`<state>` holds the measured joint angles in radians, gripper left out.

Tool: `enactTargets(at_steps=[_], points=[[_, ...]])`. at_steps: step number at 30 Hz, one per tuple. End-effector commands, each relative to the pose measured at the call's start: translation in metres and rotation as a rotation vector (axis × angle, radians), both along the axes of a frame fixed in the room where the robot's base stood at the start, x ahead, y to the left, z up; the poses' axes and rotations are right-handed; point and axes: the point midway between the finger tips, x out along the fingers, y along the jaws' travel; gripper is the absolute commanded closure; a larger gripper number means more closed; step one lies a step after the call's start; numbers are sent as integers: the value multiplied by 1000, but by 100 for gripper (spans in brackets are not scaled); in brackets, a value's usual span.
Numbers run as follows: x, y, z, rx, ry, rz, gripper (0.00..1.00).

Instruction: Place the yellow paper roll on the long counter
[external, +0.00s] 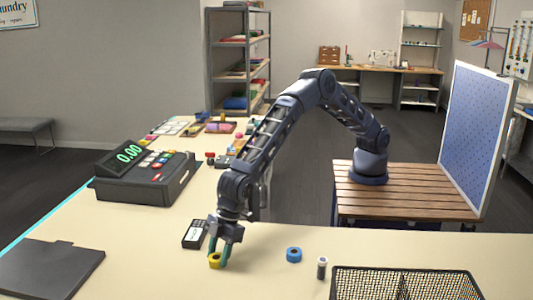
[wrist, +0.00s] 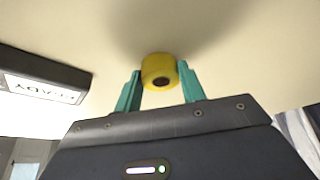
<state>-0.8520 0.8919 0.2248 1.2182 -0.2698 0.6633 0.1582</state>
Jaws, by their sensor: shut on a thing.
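The yellow paper roll (external: 215,261) is at the tips of my gripper (external: 222,258), low at the front of the long counter (external: 150,265). In the wrist view the roll (wrist: 158,72) sits between the two teal fingers of my gripper (wrist: 160,82), which are shut on it. Its dark core hole faces the camera. The roll is at or very near the counter top; I cannot tell whether it touches. The counter's pale surface (wrist: 235,60) fills much of the wrist view.
A dark card terminal (external: 195,234) lies just left of my gripper, also in the wrist view (wrist: 40,78). A blue roll (external: 294,255), a small capped vial (external: 322,268) and a black mesh basket (external: 405,284) are to the right. A cash register (external: 147,175) stands behind left.

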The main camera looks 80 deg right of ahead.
Motion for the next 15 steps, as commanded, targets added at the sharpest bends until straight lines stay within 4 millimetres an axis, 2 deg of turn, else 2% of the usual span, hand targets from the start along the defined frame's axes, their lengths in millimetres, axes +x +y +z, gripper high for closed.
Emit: enactTargets(at_steps=[7,8,10,11,15], points=[[0,0,-3,0,0,0,82],[0,0,-3,0,0,0,56],[0,0,-2,0,0,0,42],[0,0,-2,0,0,0,38],[0,0,-2,0,0,0,38]])
